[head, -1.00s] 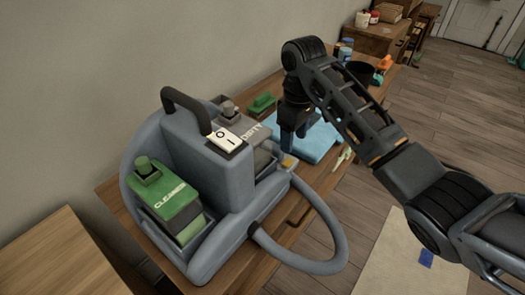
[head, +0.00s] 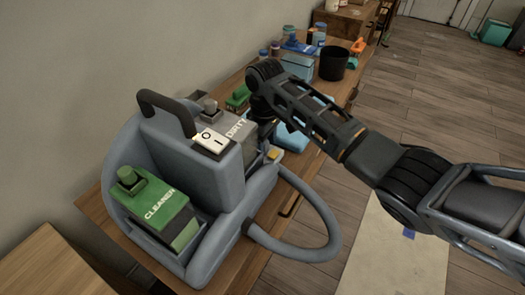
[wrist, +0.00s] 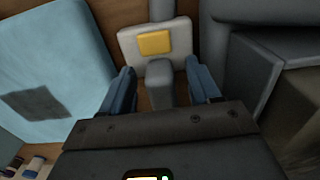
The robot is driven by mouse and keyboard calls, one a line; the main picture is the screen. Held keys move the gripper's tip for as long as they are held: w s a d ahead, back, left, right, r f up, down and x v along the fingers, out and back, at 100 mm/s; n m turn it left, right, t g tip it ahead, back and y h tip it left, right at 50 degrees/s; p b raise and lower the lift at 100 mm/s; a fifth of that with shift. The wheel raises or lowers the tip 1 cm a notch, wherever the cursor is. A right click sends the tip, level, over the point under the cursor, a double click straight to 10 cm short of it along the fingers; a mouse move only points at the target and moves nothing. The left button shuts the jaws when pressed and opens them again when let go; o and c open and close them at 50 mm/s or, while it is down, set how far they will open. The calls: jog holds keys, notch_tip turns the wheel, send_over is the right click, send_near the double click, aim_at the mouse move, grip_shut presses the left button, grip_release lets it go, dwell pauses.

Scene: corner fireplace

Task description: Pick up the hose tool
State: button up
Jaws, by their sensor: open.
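The hose tool (wrist: 182,38) shows in the wrist view as a pale head with a yellow patch and a grey stem. In the head view only its yellow part (head: 274,155) shows clearly, beside the grey cleaning machine (head: 235,190). My gripper (wrist: 161,68) is open, with one blue finger on each side of the grey stem. Gaps show between the fingers and the stem, so it does not hold the tool. In the head view my gripper is mostly hidden behind the machine and my arm.
The machine's grey hose (head: 325,215) loops past the wooden table's front edge. A green cleaner tank (head: 155,208) sits on the machine. A black cup (head: 333,63) and several bottles stand farther back.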

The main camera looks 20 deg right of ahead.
jog(key=shift+c, duration=0.4)
jog(key=c, duration=1.1)
grip_shut()
jog(key=shift+r, duration=0.6)
notch_tip(320, 180, up, 2)
jog(key=shift+r, duration=0.2)
jog(key=s+d+r+p, duration=0.2)
jog(key=s+d+r, duration=0.5)
jog(key=d, duration=0.2)
jog(key=shift+s+r+p, duration=0.2)
jog(key=shift+p, duration=0.1)
